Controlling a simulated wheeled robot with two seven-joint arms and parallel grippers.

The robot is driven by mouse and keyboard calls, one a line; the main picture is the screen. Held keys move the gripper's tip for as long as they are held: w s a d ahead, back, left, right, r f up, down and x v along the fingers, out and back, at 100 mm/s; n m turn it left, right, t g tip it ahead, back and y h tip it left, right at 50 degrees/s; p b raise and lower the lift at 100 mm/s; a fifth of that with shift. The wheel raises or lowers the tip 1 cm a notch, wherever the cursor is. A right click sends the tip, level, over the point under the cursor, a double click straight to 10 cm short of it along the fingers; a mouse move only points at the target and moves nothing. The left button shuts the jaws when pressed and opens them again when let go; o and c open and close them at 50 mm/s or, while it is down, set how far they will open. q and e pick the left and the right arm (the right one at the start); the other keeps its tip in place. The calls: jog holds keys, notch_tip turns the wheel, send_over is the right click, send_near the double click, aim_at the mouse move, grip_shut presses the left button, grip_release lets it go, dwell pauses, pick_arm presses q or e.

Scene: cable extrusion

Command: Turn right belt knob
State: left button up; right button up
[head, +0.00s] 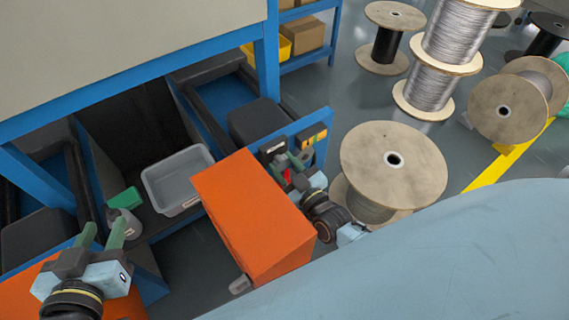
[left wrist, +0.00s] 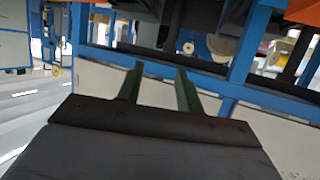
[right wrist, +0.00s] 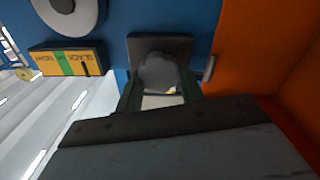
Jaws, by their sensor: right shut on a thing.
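The right belt knob (right wrist: 158,72) is a grey rounded knob on a dark square base (right wrist: 160,44) on the blue frame, seen in the right wrist view. My right gripper (right wrist: 158,92) has its two green fingers on either side of the knob and is shut on it. In the head view my right gripper (head: 293,161) reaches the blue frame beside the orange box, and the knob there is mostly hidden. My left gripper (head: 103,234) is open and empty at the lower left; its spread fingers also show in the left wrist view (left wrist: 160,82).
An orange box (head: 250,215) stands close left of my right arm. A grey bin (head: 180,180) and a green-topped container (head: 125,200) sit further left. A yellow and green label panel (head: 313,134) is beside the knob. Large cable spools (head: 393,165) stand at right.

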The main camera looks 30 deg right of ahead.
jog(key=m+p, duration=0.1)
jog(key=m, duration=0.2)
jog(key=shift+d, duration=0.1)
pick_arm(q)
jog(key=s+a+f+g+y, duration=0.1)
jog(key=s+a+f+g, duration=0.1)
jog(key=s+f+g, duration=0.3)
jog(key=shift+a+f+y+p, duration=0.3)
jog(key=shift+a+f+y, duration=0.1)
jog(key=shift+f, duration=0.1)
pick_arm(e)
jog(key=shift+m, duration=0.9)
jog(key=o, duration=1)
